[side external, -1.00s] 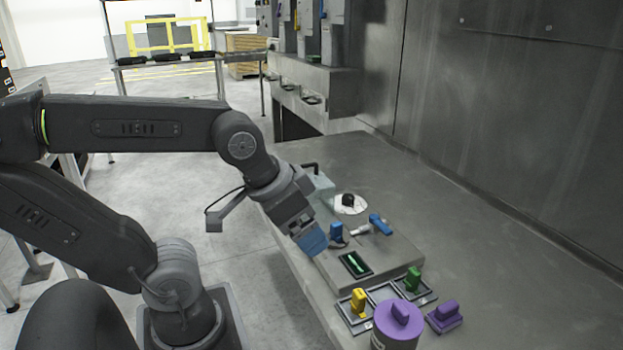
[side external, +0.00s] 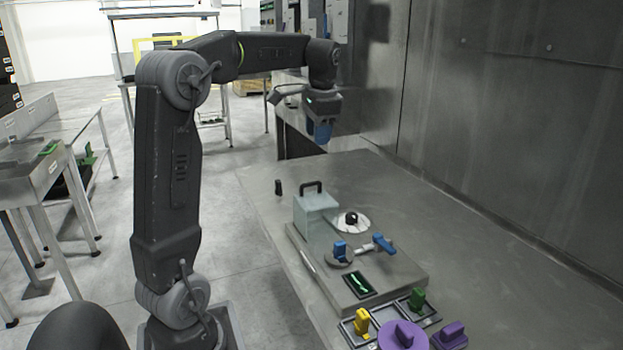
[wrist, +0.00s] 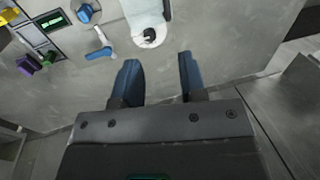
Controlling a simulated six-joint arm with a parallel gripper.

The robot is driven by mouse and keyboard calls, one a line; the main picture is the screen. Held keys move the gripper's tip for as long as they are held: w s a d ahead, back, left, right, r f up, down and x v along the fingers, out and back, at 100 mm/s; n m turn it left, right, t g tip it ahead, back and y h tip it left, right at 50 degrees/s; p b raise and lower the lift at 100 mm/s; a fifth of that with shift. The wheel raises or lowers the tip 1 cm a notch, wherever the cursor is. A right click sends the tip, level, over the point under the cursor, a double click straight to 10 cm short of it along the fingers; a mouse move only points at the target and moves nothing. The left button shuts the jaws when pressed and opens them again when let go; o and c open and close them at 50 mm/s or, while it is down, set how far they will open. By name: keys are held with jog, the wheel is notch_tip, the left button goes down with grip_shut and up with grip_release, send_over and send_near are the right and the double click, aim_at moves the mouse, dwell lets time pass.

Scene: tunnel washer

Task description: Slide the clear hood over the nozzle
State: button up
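The clear hood (side external: 317,214) is a pale see-through box with a black handle on top. It stands upright at the back left of the grey raised plate, left of the nozzle and apart from it. The nozzle (side external: 351,219) is a short black piece on a white round disc, uncovered. In the wrist view the hood (wrist: 143,12) is partly cut off by the top edge, beside the nozzle (wrist: 149,35). My gripper (side external: 321,133) is high above the far end of the table. Its blue fingers (wrist: 158,72) are apart with nothing between them.
A blue knob (side external: 341,249) and a blue-handled lever (side external: 381,243) sit in front of the nozzle. A lit green display (side external: 358,284), yellow (side external: 361,323) and green (side external: 417,299) pieces and purple parts (side external: 452,335) are nearer. The table's right side is clear.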

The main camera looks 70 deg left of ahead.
aim_at(311, 184)
jog(key=a+f, duration=0.1)
jog(key=f, duration=0.3)
jog(key=a+f, duration=0.1)
jog(key=f, duration=0.4)
jog(key=a+f, duration=0.2)
jog(key=f, duration=0.2)
jog(key=shift+f, duration=0.3)
grip_shut()
